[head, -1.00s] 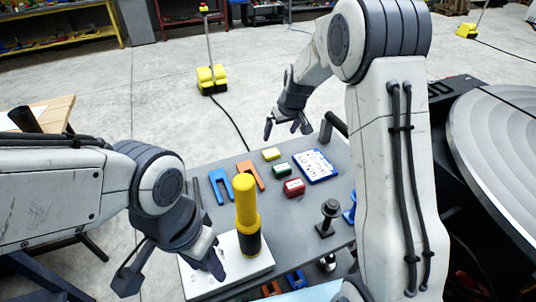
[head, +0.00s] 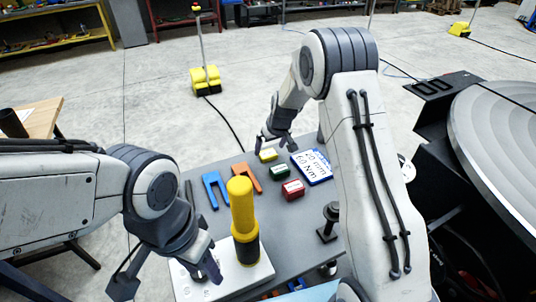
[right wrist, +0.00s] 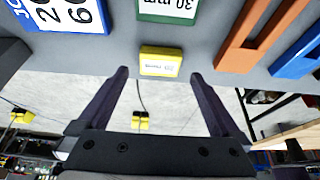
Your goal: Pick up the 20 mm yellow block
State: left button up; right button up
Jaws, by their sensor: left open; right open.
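The small yellow block (head: 268,155) lies on the grey table near its far edge, next to the green block (head: 280,172). In the right wrist view the yellow block (right wrist: 161,61) shows a pale label with blurred print and sits ahead of my fingers, between their lines. My right gripper (head: 276,143) is open and empty just beyond and above the yellow block; its two fingers (right wrist: 160,75) are wide apart in the wrist view. My left gripper (head: 165,280) is open at the near left, by the white plate (head: 245,280), far from the block.
A red block (head: 293,190), a white-blue sign (head: 312,166), an orange fork piece (head: 248,176) and a blue one (head: 216,189) lie around the blocks. A tall yellow-black cylinder (head: 242,210) stands on the white plate. A black knobbed post (head: 329,222) stands right.

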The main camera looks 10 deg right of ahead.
aim_at(268, 153)
jog(key=shift+p+x, duration=0.3)
jog(key=shift+x, duration=1.5)
grip_shut()
